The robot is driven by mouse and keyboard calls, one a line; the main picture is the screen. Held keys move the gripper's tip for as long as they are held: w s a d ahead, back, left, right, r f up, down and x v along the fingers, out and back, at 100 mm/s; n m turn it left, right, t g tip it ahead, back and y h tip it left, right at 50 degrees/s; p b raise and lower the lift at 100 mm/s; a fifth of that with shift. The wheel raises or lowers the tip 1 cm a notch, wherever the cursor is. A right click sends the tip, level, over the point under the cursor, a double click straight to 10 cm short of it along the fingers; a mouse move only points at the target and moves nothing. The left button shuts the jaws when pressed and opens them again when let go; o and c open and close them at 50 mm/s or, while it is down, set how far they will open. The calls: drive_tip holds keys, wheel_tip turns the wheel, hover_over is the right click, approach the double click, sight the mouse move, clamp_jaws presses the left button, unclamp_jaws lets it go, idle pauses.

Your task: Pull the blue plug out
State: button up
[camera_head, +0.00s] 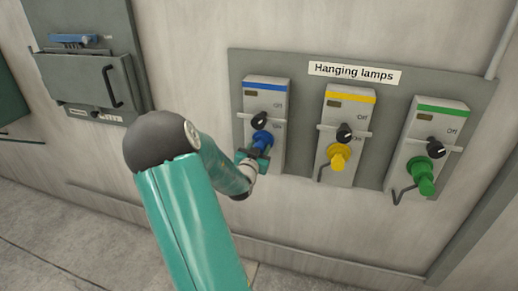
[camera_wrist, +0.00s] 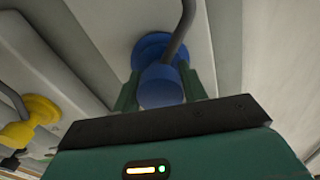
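The blue plug (camera_head: 262,138) sits in the left switch box (camera_head: 266,98), the one with a blue stripe. In the wrist view, the blue plug (camera_wrist: 160,88) is between the two green fingers of my gripper (camera_wrist: 162,86), with its wider collar behind it against the box. My gripper (camera_head: 253,158) is at the plug in the head view. One finger is on each side, close against the plug; whether they press on it cannot be told. A grey cable passes in front of the plug in the wrist view. The dark knob (camera_head: 259,119) is above the plug.
A yellow plug (camera_head: 339,157) and a green plug (camera_head: 423,180) sit in boxes to the right, on the same grey panel (camera_head: 306,92). Their bent cables hang near them. A grey wall unit (camera_head: 88,82) is at the upper left. Bare floor (camera_head: 60,235) lies below.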

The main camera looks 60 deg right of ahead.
clamp_jaws()
drive_tip(key=shift+s+a, duration=0.2)
drive_tip(key=shift+a, duration=1.05)
drive_tip(key=shift+s+a, duration=0.15)
drive_tip(key=shift+a, duration=1.05)
drive_tip(key=o, duration=0.5)
unclamp_jaws()
drive_tip(key=shift+a, duration=0.2)
drive_tip(key=shift+d, duration=0.1)
drive_tip(key=shift+d, duration=0.1)
